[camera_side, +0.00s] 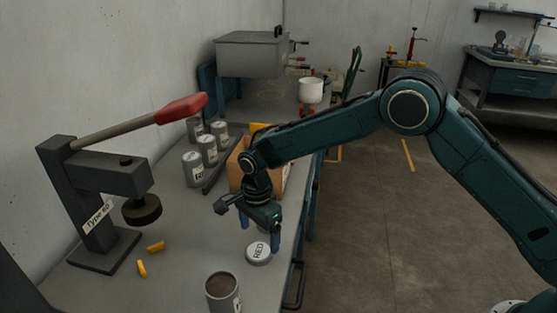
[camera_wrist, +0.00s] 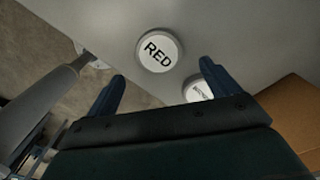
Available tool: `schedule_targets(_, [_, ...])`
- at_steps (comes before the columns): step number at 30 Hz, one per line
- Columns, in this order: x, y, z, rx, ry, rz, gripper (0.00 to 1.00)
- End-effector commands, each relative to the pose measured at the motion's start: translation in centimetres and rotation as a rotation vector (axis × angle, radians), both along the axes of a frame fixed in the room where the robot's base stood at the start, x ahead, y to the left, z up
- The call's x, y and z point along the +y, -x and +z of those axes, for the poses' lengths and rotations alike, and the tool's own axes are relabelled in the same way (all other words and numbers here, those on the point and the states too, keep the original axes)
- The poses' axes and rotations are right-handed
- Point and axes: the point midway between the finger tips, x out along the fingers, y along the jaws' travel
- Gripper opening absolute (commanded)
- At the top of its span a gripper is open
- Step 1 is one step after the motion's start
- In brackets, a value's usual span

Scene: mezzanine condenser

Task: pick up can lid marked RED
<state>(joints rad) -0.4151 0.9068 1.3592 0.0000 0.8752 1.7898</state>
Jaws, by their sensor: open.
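The can lid marked RED (camera_side: 258,255) is a round white disc with dark lettering, lying flat on the grey bench near its right edge. It shows whole in the wrist view (camera_wrist: 160,50). My gripper (camera_side: 260,241) is above it, fingers pointing down, open and empty. In the wrist view the blue fingertips (camera_wrist: 162,74) are spread wide, and the lid appears beyond them, roughly centred between them. A second white round piece (camera_wrist: 197,91) with unreadable dark marking is beside it, partly hidden by my right-hand finger and gripper body.
An open can (camera_side: 223,290) with dark contents stands at the front. A lever press (camera_side: 95,190) with a red handle is at left, with two yellow pieces (camera_side: 142,268) nearby. Several labelled cans (camera_side: 193,168) and a cardboard box (camera_wrist: 290,115) are behind.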

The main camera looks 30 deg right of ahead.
Motion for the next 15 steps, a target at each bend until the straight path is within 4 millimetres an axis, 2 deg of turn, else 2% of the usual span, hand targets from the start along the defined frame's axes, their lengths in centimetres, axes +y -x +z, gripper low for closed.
schedule_targets(5, [0.0,0.1,-0.9,0.003,0.002,0.000,0.88])
schedule_targets(15, [0.0,0.1,-4.6,0.003,0.002,0.000,0.88])
